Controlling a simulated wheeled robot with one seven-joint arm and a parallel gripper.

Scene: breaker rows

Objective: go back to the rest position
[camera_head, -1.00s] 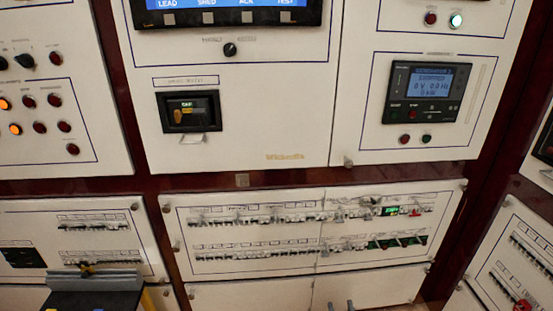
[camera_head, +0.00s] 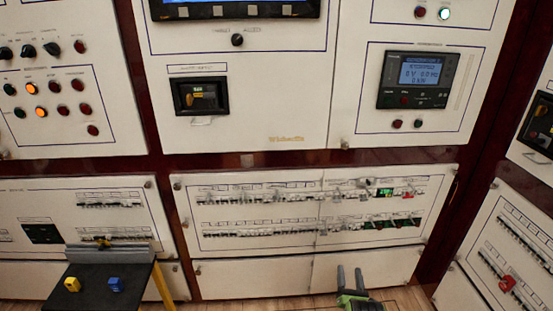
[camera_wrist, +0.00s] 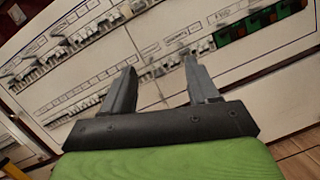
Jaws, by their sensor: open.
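My gripper (camera_head: 350,279) is at the bottom of the head view, in front of the blank lower panel and below the breaker rows. In the wrist view my gripper (camera_wrist: 160,82) shows two grey fingers spread wide apart with nothing between them. The breaker panel (camera_head: 262,211) carries two rows of breakers, with green ones at the right end. The fingers appear apart from the panel, and its breaker rows also show beyond them in the wrist view (camera_wrist: 75,50).
A dark stand (camera_head: 95,285) at the lower left holds a yellow block (camera_head: 72,284) and a blue block (camera_head: 116,284). A generator display (camera_head: 418,79) is at the upper right. A side panel (camera_head: 505,250) with a red item stands at the right. Wooden floor shows below the panels.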

